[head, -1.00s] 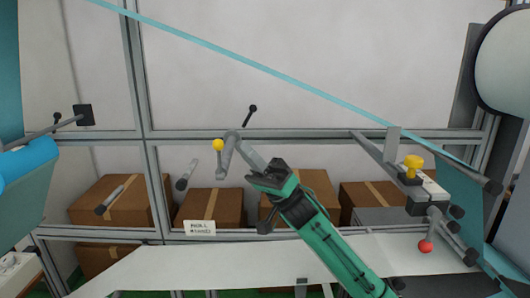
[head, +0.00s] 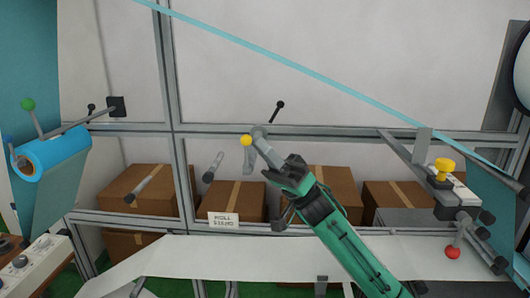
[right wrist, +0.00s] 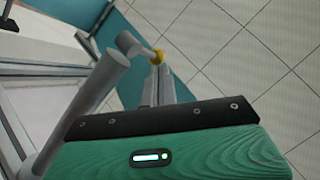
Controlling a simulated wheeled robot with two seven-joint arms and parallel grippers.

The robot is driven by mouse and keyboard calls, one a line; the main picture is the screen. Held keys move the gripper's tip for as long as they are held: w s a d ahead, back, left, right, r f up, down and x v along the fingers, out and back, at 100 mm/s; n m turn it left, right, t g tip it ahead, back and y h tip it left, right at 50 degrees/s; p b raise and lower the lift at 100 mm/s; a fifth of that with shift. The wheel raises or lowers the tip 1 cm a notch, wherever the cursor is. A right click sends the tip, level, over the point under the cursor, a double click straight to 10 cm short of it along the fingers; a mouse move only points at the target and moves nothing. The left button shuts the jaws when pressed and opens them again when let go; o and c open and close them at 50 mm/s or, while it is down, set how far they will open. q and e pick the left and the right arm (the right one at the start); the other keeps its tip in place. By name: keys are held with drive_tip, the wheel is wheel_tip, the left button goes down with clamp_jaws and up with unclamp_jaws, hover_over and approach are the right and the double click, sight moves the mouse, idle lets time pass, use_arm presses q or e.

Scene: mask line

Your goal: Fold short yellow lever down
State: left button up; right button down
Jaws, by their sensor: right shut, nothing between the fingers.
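A yellow ball knob (head: 246,140) sits by the end of a short grey lever left of the picture's middle. The knob also shows in the right wrist view (right wrist: 157,57), beside the grey bar's end. My green right gripper (head: 284,168) is shut and empty, just right of and below the knob. Its tip is close to the grey bar (head: 266,150); whether they touch I cannot tell. A larger yellow knob (head: 445,165) stands on a grey box at the right. My left gripper is out of view.
A blue roll (head: 50,155) with a green-knobbed lever (head: 28,104) is at the left. A black-tipped lever (head: 279,105) and a red knob (head: 453,253) also show. Cardboard boxes (head: 333,188) stand behind the frame. A white sheet (head: 220,256) runs across below.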

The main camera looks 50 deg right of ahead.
drive_tip(key=shift+s+a+n+g+y+b, duration=0.15)
drive_tip(key=shift+n+g+y+b, duration=0.55)
drive_tip(key=shift+n+g, duration=0.9)
